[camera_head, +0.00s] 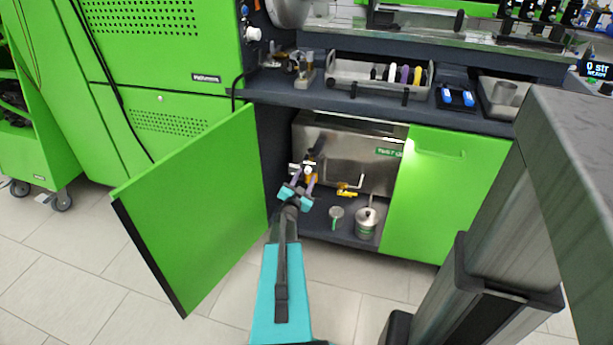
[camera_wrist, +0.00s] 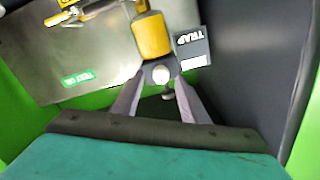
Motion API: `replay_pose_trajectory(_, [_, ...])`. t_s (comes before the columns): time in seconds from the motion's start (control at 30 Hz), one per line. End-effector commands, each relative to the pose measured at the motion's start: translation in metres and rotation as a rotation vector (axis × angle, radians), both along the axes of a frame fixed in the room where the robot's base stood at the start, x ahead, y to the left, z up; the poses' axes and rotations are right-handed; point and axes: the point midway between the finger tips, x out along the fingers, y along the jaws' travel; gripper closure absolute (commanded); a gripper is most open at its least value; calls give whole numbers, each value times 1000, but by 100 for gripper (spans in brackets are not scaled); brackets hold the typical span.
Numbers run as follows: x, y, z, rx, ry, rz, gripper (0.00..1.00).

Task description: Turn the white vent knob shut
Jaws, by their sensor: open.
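The white vent knob (camera_wrist: 161,74) shows in the wrist view as a small round knob at the foot of a yellow cylinder (camera_wrist: 152,37). My gripper (camera_wrist: 158,84) is open, with one pale finger on either side of the knob's near side. Whether either finger touches the knob, I cannot tell. In the head view my gripper (camera_head: 301,183) is inside the open cabinet, at the left end of the metal tank (camera_head: 340,155). The knob (camera_head: 308,170) is small there and partly crowded by the fingers.
A dark TRAP label (camera_wrist: 192,47) sits beside the cylinder. A yellow-handled valve (camera_head: 347,189) is on the tank's front. A can (camera_head: 366,222) and a small cup (camera_head: 336,214) stand on the cabinet floor. The open green door (camera_head: 195,210) stands left of my arm.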

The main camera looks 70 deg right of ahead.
Motion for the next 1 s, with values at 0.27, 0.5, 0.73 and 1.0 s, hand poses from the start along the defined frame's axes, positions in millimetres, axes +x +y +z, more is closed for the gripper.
replay_pose_trajectory(0.27, [-3,35,2,0,0,-1,60])
replay_pose_trajectory(0.5, [-5,64,2,0,0,-1,60])
replay_pose_trajectory(0.73, [-7,92,2,0,-1,-1,60])
replay_pose_trajectory(1.0, [-8,112,1,-1,-1,-3,60])
